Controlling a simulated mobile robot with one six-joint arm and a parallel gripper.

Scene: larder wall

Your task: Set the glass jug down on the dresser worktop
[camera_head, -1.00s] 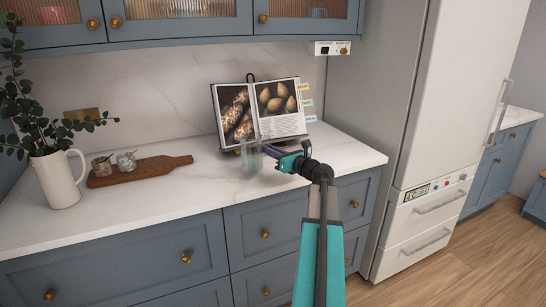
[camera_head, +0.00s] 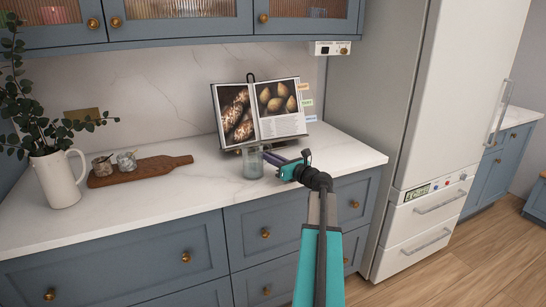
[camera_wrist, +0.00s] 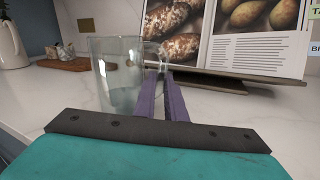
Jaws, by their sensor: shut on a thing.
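The clear glass jug (camera_head: 252,164) is upright at the dresser worktop (camera_head: 205,195), in front of the open cookbook. My gripper (camera_head: 272,157) reaches it from the right and is shut on its handle side. In the wrist view the jug (camera_wrist: 116,78) is left of my two purple fingers (camera_wrist: 168,88), which are close together at its handle. The jug looks empty. Its base is at or very near the worktop; I cannot tell for sure whether it touches.
The cookbook (camera_head: 262,112) on its stand is close behind the jug. A wooden board (camera_head: 140,172) with two small jars and a white pitcher (camera_head: 58,180) with greenery stand at left. The worktop between board and jug is clear. A fridge (camera_head: 455,95) stands at right.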

